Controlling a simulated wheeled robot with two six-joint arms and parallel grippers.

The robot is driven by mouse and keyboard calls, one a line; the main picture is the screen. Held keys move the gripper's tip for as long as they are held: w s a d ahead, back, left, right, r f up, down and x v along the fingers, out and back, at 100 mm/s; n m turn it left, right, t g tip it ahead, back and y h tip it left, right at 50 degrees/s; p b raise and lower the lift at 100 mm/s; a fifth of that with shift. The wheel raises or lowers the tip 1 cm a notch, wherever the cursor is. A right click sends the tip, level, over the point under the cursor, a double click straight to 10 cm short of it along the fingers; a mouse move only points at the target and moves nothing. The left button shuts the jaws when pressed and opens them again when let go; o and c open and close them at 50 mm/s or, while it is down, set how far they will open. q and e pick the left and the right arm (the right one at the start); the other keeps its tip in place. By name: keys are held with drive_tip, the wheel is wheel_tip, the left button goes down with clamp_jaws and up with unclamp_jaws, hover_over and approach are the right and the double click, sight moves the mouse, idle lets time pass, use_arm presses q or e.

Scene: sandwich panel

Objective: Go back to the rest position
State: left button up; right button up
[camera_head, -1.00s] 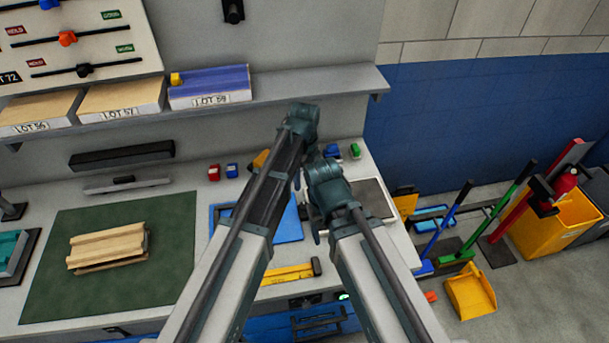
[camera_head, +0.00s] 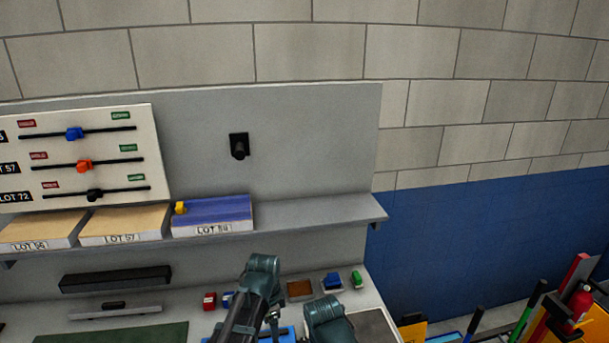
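My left arm (camera_head: 245,300) rises from the bottom edge, left of the middle, with a dark teal joint at its top. My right arm (camera_head: 328,322) shows only as a teal joint at the bottom edge, just right of it. The two arms are close together in front of the workbench. I cannot make out the fingers of either gripper. They are hidden behind the arms or below the picture. No held thing shows.
A shelf (camera_head: 300,216) carries boxes labelled LOT, one blue (camera_head: 215,211). A slider board (camera_head: 80,150) hangs above. Small red (camera_head: 209,301), blue (camera_head: 332,280) and green (camera_head: 357,279) blocks lie on the bench. A green mat (camera_head: 130,335) and cleaning tools (camera_head: 530,312) show at the edges.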

use_arm(q)
drive_tip(key=s+a+n, duration=0.8)
drive_tip(key=n, duration=0.5)
drive_tip(key=s+d+f+m+y+b, duration=0.1)
drive_tip(key=s+d+f+m+b, duration=0.2)
drive_tip(key=d, duration=0.8)
drive_tip(key=shift+s+f+m+g+b, duration=0.3)
drive_tip(key=shift+s+f+b, duration=1.1)
drive_tip(key=shift+f+b, duration=0.45)
